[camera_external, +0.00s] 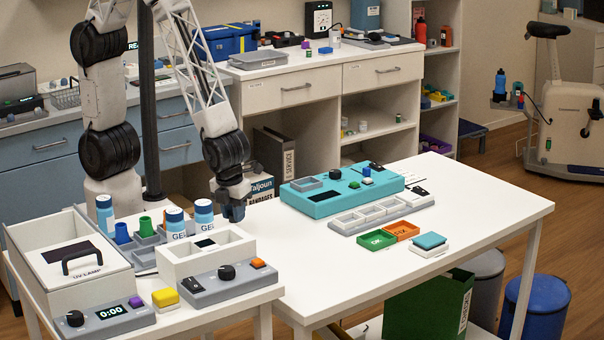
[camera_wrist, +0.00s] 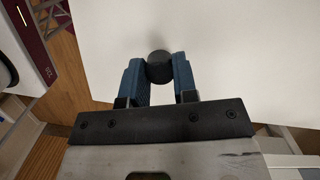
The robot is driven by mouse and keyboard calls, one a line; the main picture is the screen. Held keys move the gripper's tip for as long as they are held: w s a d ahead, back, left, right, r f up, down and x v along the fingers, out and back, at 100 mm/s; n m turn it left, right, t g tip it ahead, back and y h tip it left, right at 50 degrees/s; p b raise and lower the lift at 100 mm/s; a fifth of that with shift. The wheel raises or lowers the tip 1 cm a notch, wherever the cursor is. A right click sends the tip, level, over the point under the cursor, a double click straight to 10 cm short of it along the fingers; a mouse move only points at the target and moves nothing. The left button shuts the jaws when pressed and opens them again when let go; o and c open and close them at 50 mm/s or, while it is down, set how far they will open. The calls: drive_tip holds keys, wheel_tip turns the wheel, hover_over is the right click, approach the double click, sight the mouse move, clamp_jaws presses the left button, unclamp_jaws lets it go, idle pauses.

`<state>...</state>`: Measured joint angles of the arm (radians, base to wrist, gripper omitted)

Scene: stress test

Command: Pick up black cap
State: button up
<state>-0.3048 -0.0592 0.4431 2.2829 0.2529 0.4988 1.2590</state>
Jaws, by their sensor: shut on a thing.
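My gripper (camera_wrist: 159,72) is shut on the black cap (camera_wrist: 159,66), a small dark round piece between the two blue fingertips in the wrist view. In the external view my gripper (camera_external: 231,210) points down at the left end of the white table (camera_external: 480,205); the cap cannot be made out there. White tabletop fills the wrist view behind the cap. I cannot tell whether the cap touches it or hangs above it.
Left of my gripper stand blue-capped bottles (camera_external: 205,215) and a white divided box (camera_external: 205,258). To the right are a teal panel box (camera_external: 320,203), a grey compartment tray (camera_external: 382,214), and green (camera_external: 377,240) and orange (camera_external: 402,231) bins. The table's right part is clear.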

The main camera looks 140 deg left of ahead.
drive_tip(key=shift+s+d+r, duration=0.1)
drive_tip(key=shift+s+r, duration=0.15)
drive_tip(key=shift+r, duration=0.65)
drive_tip(key=s+d, duration=0.2)
drive_tip(key=s, duration=0.5)
drive_tip(key=s+d+r, duration=0.1)
drive_tip(key=s+d, duration=0.2)
drive_tip(key=s, duration=0.4)
drive_tip(key=shift+s+r, duration=0.15)
drive_tip(key=shift+s, duration=0.2)
drive_tip(key=shift+d, duration=0.1)
